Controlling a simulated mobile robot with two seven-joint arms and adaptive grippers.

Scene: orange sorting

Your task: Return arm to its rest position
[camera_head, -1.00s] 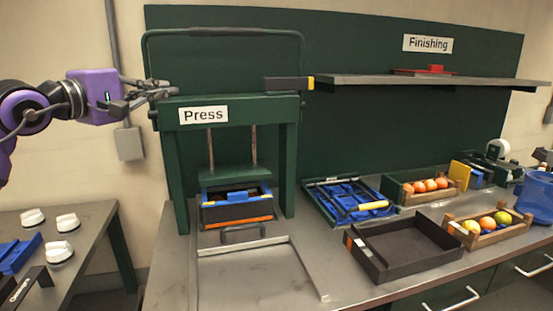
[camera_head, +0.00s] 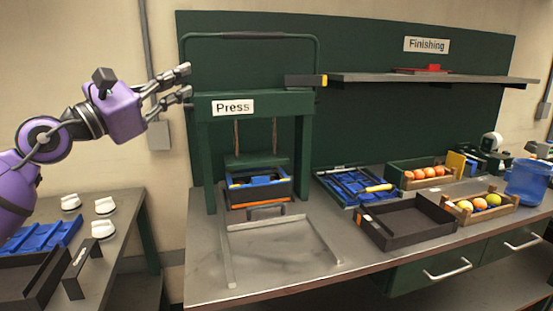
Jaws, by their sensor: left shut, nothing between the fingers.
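My left gripper (camera_head: 184,82) is in the upper left, on a purple arm that comes in from the left edge. Its fingertips point right, beside the upper left corner of the green press (camera_head: 290,105). It is shut and holds nothing. It is raised well above the tables, and I cannot tell whether it touches the press frame. My right gripper is not in view.
A black crate with a blue insert (camera_head: 246,194) sits inside the press. An empty dark tray (camera_head: 372,230), fruit crates (camera_head: 398,183) and a blue bucket (camera_head: 528,183) stand on the bench to the right. A side table (camera_head: 128,205) is at the left.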

